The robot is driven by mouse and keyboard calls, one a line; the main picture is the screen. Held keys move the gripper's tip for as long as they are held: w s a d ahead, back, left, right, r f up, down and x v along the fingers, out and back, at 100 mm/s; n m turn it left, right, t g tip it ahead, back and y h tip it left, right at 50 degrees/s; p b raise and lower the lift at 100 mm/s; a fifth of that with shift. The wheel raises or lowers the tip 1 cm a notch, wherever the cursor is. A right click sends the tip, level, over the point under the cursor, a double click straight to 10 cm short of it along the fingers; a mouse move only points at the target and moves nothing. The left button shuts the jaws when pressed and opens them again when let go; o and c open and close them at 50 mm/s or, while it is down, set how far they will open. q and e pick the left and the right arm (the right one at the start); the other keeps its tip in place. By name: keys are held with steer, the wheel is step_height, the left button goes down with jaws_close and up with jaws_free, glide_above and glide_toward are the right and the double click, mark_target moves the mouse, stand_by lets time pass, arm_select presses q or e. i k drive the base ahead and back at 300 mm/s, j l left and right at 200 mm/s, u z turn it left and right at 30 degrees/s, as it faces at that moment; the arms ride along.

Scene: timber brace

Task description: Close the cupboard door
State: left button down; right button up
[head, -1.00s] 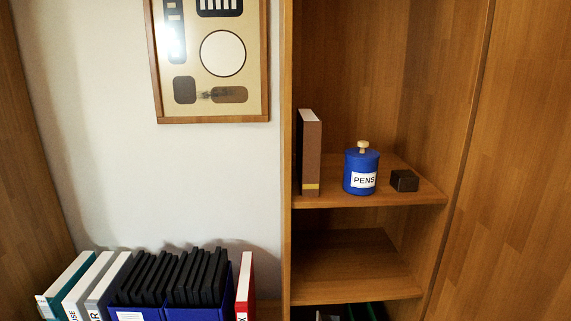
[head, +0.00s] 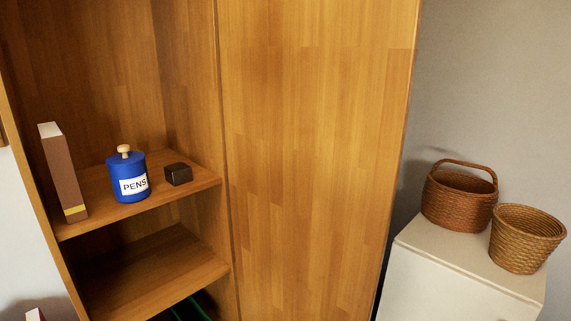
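The wooden cupboard door (head: 315,150) stands open in the head view, swung out to the right of the cupboard's open shelves. Its hinge side meets the cupboard (head: 185,80) along a dark vertical line. Its free edge is at the right, and its lower part runs out of the picture. No handle shows on the face in view. Neither of my grippers is in view.
The upper shelf (head: 90,215) holds a brown book (head: 62,175), a blue PENS jar (head: 127,177) and a small dark box (head: 178,174). Right of the door, a white cabinet (head: 455,275) carries two wicker baskets, one with a handle (head: 460,198) and one without (head: 526,240).

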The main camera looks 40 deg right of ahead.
mark_target(316, 94)
steer(key=k+l, duration=0.1)
steer(key=l, duration=0.35)
steer(key=k+l+u, duration=0.15)
steer(key=l, duration=0.25)
steer(key=k+l, duration=0.1)
steer(key=l, duration=0.35)
steer(key=k+l+u, duration=0.15)
steer(key=l, duration=0.25)
steer(key=k+l, duration=0.15)
steer(key=l, duration=0.3)
steer(key=k+l+u, duration=0.15)
steer(key=l, duration=0.25)
steer(key=k+l, duration=0.15)
steer(key=l, duration=0.25)
steer(key=k+l+u, duration=0.1)
steer(key=l, duration=0.25)
steer(key=k+l, duration=0.05)
steer(key=k, duration=0.05)
